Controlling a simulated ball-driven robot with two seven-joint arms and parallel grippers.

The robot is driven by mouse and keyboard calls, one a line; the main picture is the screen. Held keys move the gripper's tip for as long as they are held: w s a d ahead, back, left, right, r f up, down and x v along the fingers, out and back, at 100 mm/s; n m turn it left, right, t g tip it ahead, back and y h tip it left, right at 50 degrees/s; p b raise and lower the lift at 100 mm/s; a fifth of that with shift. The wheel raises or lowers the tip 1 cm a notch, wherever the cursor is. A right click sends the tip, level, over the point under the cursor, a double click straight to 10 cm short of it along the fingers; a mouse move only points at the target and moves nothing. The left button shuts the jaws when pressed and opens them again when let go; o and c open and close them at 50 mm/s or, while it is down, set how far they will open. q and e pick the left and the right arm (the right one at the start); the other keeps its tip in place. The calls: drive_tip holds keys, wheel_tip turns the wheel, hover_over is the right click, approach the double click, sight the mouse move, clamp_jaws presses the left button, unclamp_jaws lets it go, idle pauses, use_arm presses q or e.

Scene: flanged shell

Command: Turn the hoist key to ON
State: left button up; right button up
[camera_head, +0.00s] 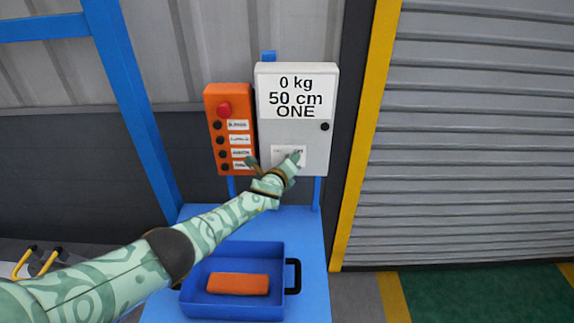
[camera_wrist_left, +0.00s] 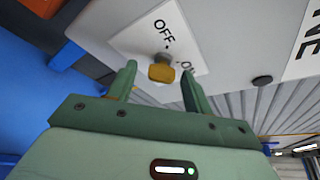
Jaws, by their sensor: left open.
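The hoist key (camera_wrist_left: 161,70) is a small brass key in a white OFF/ON label plate (camera_wrist_left: 150,38) on the grey control box. In the left wrist view it sits between the two fingers of my left gripper (camera_wrist_left: 158,82), which is open with a gap on each side of the key. In the head view the left gripper (camera_head: 275,165) is at the lower part of the grey box (camera_head: 317,140), in front of the label, and the key is hidden or too small to tell. Which mark the key points to is unclear. My right gripper is not in view.
An orange button panel (camera_head: 213,100) with a red button (camera_head: 224,109) is fixed left of the grey box. A blue tray (camera_head: 274,257) holding an orange block (camera_head: 238,284) stands on the blue stand below. A yellow post (camera_head: 368,130) and roller shutter (camera_head: 470,140) are to the right.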

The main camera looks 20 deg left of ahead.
use_arm(q)
drive_tip(key=p+v, duration=0.7)
drive_tip(key=v, duration=0.9)
drive_tip(key=shift+s, duration=0.2)
